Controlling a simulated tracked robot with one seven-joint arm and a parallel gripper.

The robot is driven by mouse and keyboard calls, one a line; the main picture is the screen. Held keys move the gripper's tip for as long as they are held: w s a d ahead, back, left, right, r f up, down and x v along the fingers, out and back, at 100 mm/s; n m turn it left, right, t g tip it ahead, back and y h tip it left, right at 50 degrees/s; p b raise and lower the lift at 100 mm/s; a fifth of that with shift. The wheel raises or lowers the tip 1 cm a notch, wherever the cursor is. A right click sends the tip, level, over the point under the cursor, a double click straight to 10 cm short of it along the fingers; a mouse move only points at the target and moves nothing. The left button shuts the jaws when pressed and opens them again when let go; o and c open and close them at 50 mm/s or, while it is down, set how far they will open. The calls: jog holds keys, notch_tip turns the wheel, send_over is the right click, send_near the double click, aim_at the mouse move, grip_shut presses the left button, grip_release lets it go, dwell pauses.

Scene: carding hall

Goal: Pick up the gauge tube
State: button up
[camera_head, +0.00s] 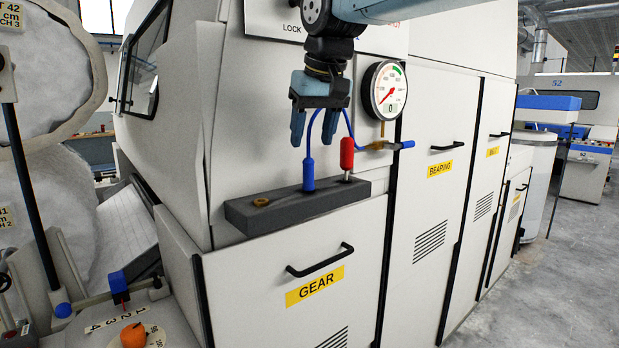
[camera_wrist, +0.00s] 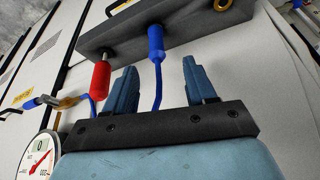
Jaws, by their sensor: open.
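The gauge tube is a thin blue hose with a thicker blue end (camera_head: 308,176), which stands upright in a dark grey block (camera_head: 300,207) on the machine front. The hose rises from this end, loops behind my gripper and runs down to a brass fitting (camera_head: 376,146) under the gauge. My gripper (camera_head: 313,138) is open, pointing down above the blue end, with nothing held. In the wrist view, the blue end (camera_wrist: 156,43) shows beyond the gap between my fingers (camera_wrist: 160,75).
A red plug (camera_head: 346,153) on a metal pin stands close right of the blue end. A brass ring (camera_head: 261,202) sits on the block's left part. A round gauge (camera_head: 385,90) is at the right. The GEAR door handle (camera_head: 320,261) sticks out below.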

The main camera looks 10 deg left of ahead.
aim_at(310, 160)
jog(key=x, duration=0.9)
jog(key=shift+w+d, duration=0.15)
jog(key=shift+d, duration=0.1)
grip_shut()
